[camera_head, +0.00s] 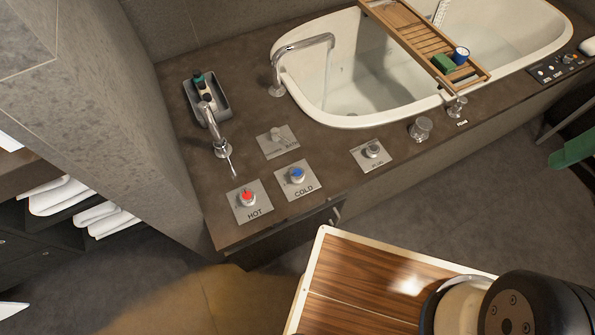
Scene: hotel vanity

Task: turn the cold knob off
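The cold knob (297,175) is blue-topped with a metal base. It sits on a square plate (304,192) marked COLD near the front left of the dark counter. The red-topped hot knob (247,197) is on a matching plate just to its left. A curved chrome spout (304,45) hangs over the white tub (302,88), with a faint thin stream below its tip. I cannot tell how far the cold knob is turned. My gripper is not in view; nothing touches the knob.
A smaller chrome faucet (213,122) stands behind the knobs, beside a grey tray (217,91) with bottles. Several other controls line the counter's front, including a metal knob (420,128). A wooden bath tray (425,40) spans the tub. The floor (430,205) in front is open.

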